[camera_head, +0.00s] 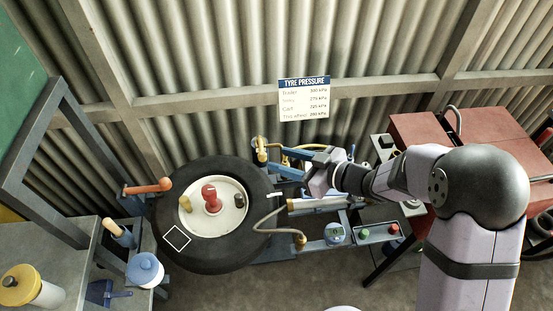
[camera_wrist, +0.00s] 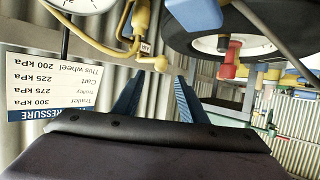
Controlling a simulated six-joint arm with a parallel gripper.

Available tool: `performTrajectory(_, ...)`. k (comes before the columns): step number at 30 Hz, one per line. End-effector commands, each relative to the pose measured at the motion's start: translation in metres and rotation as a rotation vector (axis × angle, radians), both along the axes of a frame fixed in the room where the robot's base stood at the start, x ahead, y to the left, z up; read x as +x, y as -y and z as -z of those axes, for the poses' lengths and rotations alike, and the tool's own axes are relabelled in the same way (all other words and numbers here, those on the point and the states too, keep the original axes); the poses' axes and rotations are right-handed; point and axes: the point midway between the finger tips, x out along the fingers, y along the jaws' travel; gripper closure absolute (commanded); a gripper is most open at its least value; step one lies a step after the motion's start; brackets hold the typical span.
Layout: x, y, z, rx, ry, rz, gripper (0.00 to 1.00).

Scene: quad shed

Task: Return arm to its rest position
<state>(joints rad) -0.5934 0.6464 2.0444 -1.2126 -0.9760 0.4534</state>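My gripper (camera_head: 278,158) is held out level to the left, beside the right edge of the black tyre (camera_head: 215,255). Its two blue fingers are apart, and nothing shows between them. In the wrist view the open gripper (camera_wrist: 158,82) shows the fingers with a clear gap, and the corrugated wall behind. A brass fitting (camera_wrist: 153,62) on a yellow hose appears just beyond the fingertips; I cannot tell how far off it is. The tyre lies flat with a cream wheel disc (camera_head: 226,215) bearing a red knob (camera_head: 210,197).
A tyre pressure sign (camera_head: 304,100) hangs on the corrugated wall. A red cabinet (camera_head: 425,128) stands at the right behind my arm. A tray (camera_head: 378,233) with small caps lies below the arm. A grey bench (camera_head: 65,260) with jars is at the left. Open floor shows at the front.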

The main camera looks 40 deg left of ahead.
Motion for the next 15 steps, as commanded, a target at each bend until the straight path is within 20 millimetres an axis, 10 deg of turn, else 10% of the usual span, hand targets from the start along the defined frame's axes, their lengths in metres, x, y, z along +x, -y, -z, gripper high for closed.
performTrajectory(15, -0.0003, 0.0074, -0.0032, 0.000, 0.001, -0.001, 0.61)
